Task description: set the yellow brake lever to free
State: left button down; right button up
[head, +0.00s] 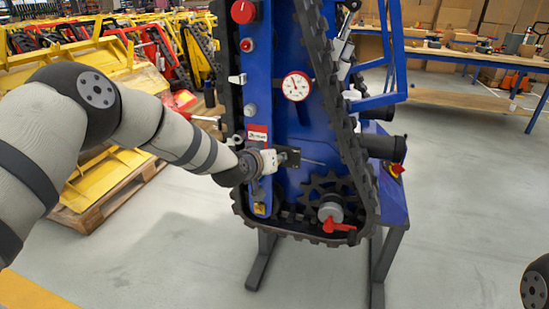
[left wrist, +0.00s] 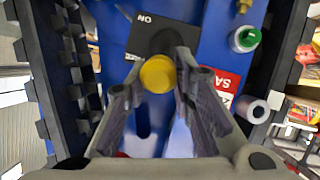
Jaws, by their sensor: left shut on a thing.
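A blue carrier (head: 315,120) stands upright with a black track running around it. My left gripper (head: 279,158) reaches its face and covers the thing it holds in the head view. In the left wrist view, a round yellow knob (left wrist: 157,73), which looks like the end of the brake lever, sits between the fingertips of my left gripper (left wrist: 157,84). The fingers are shut on it. A black plate (left wrist: 152,38) with white letters lies behind the knob; it also shows in the head view (head: 291,157). My right gripper is out of view.
A gauge (head: 296,86), a red button (head: 243,12) and a red-handled valve (head: 336,225) sit on the carrier. A green-capped knob (left wrist: 245,39) is near the gripper. Yellow frames on a pallet (head: 110,190) stand left; a workbench (head: 455,55) is behind right.

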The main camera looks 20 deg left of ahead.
pick_arm(q)
jog(key=shift+w+d+r, duration=0.1)
jog(key=shift+d+r, duration=0.1)
jog(key=shift+r, duration=0.25)
jog(key=c, duration=1.4)
grip_release()
jog(key=shift+d+f, duration=0.1)
jog(key=shift+f, duration=0.2)
jog(key=v, duration=1.2)
